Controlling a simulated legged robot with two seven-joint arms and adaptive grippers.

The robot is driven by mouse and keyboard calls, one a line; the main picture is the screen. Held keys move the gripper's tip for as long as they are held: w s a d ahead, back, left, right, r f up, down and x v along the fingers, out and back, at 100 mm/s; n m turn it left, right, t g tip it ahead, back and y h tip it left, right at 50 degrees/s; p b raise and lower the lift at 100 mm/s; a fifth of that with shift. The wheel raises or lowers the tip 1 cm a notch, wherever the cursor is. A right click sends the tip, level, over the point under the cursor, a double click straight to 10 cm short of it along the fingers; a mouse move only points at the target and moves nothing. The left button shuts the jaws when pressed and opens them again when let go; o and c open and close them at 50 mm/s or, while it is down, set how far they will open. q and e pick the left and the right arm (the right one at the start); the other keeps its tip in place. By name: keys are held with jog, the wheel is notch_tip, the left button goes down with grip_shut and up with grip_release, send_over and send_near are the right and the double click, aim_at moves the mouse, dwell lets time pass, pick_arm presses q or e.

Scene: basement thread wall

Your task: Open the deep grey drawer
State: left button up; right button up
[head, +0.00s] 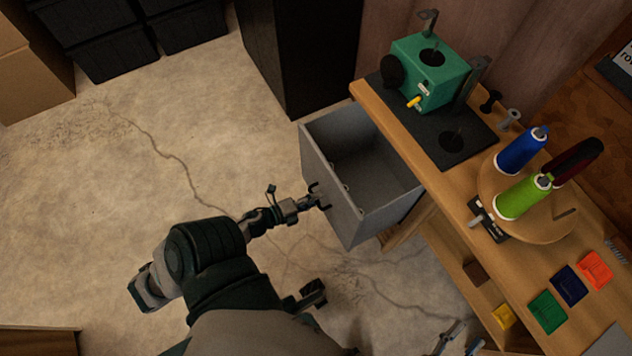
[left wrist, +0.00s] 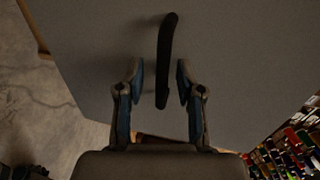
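The deep grey drawer (head: 341,206) stands pulled well out from under the wooden bench top, and its inside looks empty in the head view. My left gripper (head: 321,196) is at its front face. In the left wrist view, the dark curved handle (left wrist: 165,60) stands on the grey front between the fingertips of my left gripper (left wrist: 161,82). The fingers are apart, with a gap on each side of the handle. My right gripper (head: 461,340) shows only partly at the bottom edge of the head view, its two fingers apart.
A black cabinet (head: 300,50) stands behind the drawer. Cracked floor (head: 130,200) is clear to the left.

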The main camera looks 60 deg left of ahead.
pick_arm(q)
jog(key=d+v, duration=0.1)
jog(key=v, duration=1)
jog(key=shift+a, duration=0.45)
jog(key=shift+s, duration=0.1)
